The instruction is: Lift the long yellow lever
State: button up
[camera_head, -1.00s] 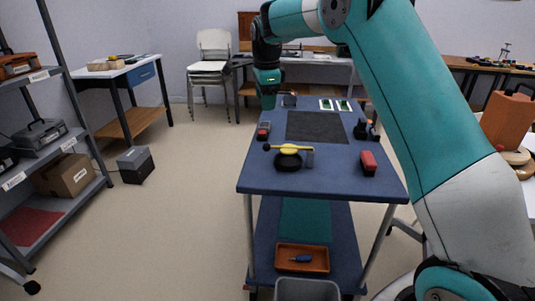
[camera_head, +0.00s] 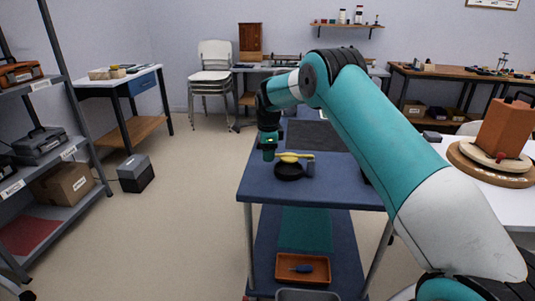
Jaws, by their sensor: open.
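The long yellow lever (camera_head: 294,156) sits on a round black base (camera_head: 289,171) near the front left of the blue cart top (camera_head: 318,190). A small grey-blue block (camera_head: 310,170) stands at its right side. My gripper (camera_head: 269,155) points down at the left end of the lever, where it hides the lever's tip. It is open. Its fingers are small and dark here, and I cannot tell whether they touch the lever or are around it.
A dark mat (camera_head: 318,136) lies behind the lever. My arm covers the right side of the cart top. The lower shelf holds an orange tray (camera_head: 287,268) with a blue tool.

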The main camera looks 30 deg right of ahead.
jog(key=shift+w+f, duration=0.15)
jog(key=shift+f, duration=0.6)
grip_shut()
